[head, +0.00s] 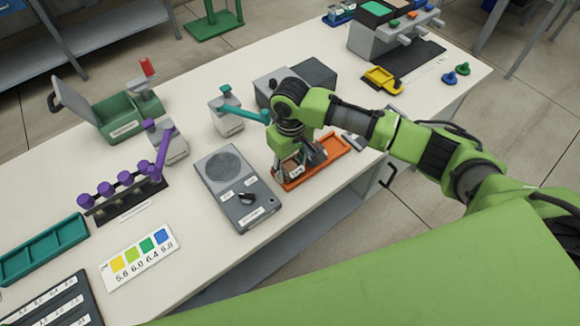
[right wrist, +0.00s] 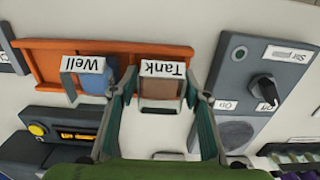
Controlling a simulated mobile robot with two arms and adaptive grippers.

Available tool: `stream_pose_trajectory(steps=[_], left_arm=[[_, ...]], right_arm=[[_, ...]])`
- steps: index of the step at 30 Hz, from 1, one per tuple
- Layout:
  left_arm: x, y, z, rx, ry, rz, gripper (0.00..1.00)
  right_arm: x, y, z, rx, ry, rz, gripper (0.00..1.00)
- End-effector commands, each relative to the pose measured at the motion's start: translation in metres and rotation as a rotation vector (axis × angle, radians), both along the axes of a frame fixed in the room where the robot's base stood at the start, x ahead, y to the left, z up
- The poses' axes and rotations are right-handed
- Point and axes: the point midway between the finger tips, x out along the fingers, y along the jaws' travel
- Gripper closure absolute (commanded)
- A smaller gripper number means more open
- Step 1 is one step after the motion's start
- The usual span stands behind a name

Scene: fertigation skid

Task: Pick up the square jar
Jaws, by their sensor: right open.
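A clear, square-looking jar labelled "Tank" (right wrist: 162,86), with brownish contents, stands in the orange tray (right wrist: 50,56). In the head view the jar (head: 291,168) is partly hidden by my right gripper (head: 297,158). A second jar labelled "Well" (right wrist: 88,80), with bluish contents, stands beside it in the same tray (head: 338,151). My right gripper is open, pointing down over the tray. In the right wrist view its two fingers (right wrist: 162,100) are on either side of the "Tank" jar; I cannot tell whether they touch it. My left gripper is not in view.
A grey stirrer box with a black knob (head: 245,198) stands close to the tray's left end. A grey bottle with a teal lever (head: 226,112) and a dark grey device (head: 305,75) stand behind. The white bench (head: 215,258) is clear near its front edge.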

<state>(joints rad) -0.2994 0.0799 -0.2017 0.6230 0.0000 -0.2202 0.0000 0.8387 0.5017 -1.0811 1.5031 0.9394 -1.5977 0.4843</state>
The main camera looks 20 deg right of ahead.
Motion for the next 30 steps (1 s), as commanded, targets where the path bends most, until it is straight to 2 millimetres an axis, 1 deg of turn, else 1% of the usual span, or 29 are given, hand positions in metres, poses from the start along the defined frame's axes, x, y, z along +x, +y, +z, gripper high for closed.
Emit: stream_pose_trajectory(steps=[5,9,18,22,26,28,30], left_arm=[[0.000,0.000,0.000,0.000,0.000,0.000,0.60],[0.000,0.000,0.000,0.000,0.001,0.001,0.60],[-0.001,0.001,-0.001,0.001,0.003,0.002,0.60],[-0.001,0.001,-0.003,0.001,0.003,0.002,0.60],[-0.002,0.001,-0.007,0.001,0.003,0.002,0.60],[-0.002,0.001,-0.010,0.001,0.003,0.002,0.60],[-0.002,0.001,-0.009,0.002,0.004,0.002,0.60]], right_arm=[[0.000,0.000,0.000,0.000,-0.001,0.001,0.57],[0.000,0.000,0.000,0.000,-0.001,0.001,0.89],[0.000,0.000,0.001,0.000,-0.001,0.000,0.89],[0.001,0.001,0.005,0.002,-0.002,0.000,0.89],[0.001,0.001,0.018,0.002,-0.003,0.001,0.89],[0.001,0.002,0.029,0.004,-0.004,0.001,0.89],[-0.007,0.000,0.040,0.004,-0.002,0.003,0.89]])
